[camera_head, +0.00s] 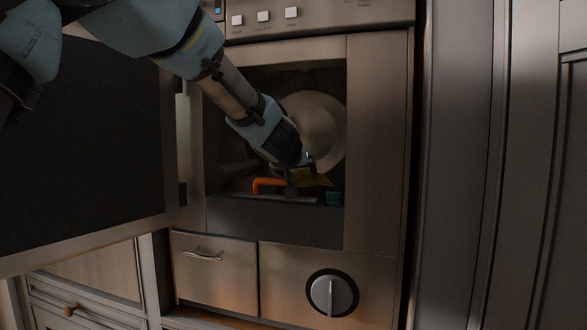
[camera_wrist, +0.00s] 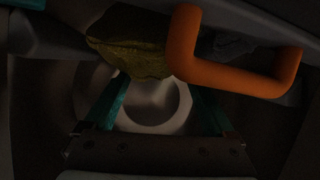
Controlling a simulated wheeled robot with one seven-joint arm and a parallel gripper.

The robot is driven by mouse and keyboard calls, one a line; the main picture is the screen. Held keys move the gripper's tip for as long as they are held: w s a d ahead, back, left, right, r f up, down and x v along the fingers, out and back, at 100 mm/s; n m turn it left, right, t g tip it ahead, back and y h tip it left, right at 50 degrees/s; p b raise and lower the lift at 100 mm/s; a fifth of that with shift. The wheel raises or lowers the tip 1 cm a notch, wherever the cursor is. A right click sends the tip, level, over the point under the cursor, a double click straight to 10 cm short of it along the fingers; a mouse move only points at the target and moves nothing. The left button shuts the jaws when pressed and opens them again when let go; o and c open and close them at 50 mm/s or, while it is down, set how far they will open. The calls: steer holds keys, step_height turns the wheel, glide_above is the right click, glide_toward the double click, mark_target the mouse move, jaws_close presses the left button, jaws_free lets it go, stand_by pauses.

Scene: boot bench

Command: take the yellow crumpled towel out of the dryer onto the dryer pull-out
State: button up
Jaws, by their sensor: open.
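The yellow crumpled towel (camera_head: 318,180) lies low inside the dryer opening, partly hidden by my gripper in the head view. In the wrist view the towel (camera_wrist: 130,45) sits at the upper left, close to the left fingertip and not between the fingers. My gripper (camera_wrist: 160,92) is open and empty, with its teal fingers spread. In the head view my gripper (camera_head: 302,172) is inside the dryer (camera_head: 377,150), beside the towel. Whether it touches the towel I cannot tell. A pull-out front (camera_head: 215,275) with a handle is shut at the dryer's lower left.
An orange handle-like bar (camera_head: 266,183) stands close left of my gripper; it also shows in the wrist view (camera_wrist: 235,70). The dryer door (camera_head: 85,150) is open at the left. The interior is dark.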

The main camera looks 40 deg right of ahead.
steer(key=shift+x, duration=0.9)
jaws_close()
stand_by(0.9)
steer(key=shift+r, duration=0.1)
steer(key=shift+r+p, duration=1.45)
steer(key=shift+p, duration=0.4)
steer(key=shift+r, duration=0.1)
